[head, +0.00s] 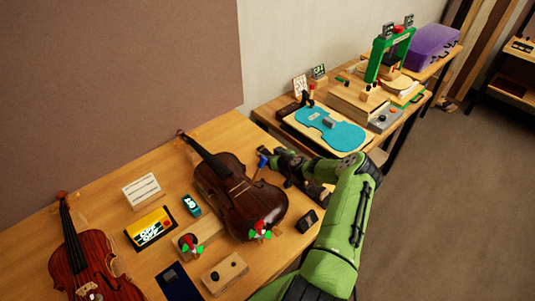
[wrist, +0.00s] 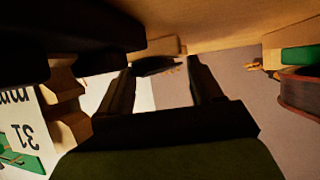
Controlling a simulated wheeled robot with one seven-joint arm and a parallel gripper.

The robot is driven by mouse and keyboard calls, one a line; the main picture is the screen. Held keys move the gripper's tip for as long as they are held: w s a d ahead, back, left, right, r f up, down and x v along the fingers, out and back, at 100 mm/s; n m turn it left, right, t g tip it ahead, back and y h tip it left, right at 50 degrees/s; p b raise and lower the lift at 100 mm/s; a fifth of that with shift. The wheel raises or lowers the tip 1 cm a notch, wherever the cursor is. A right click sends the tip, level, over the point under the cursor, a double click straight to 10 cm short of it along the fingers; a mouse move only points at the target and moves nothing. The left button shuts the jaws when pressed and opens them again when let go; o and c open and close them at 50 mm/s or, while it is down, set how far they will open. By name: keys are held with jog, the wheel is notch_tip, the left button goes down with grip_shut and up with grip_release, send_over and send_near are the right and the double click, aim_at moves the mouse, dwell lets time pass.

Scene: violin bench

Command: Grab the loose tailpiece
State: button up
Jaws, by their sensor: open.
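My gripper (head: 268,154) is in the head view at the far right end of the violin bench, just beyond the dark brown violin (head: 238,190). In the wrist view my gripper (wrist: 161,66) has its two dark fingers apart. A small dark, elongated piece with gold-coloured bits at one end, which looks like the tailpiece (wrist: 154,65), shows between and beyond the fingertips. It appears apart from both fingers, though its depth is hard to judge. In the head view I cannot make this piece out; my gripper and arm cover that area.
A blue-headed tool (head: 262,162) stands close to my gripper. A reddish violin (head: 88,262), a yellow box (head: 150,228) and a wooden block (head: 225,273) are on the bench. A second bench holds a blue violin-shaped plate (head: 328,130) and a green press (head: 376,60).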

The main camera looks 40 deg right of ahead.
jog(key=shift+s+r, duration=0.1)
jog(key=shift+c, duration=0.7)
jog(key=c, duration=1.1)
jog(key=shift+o, duration=0.2)
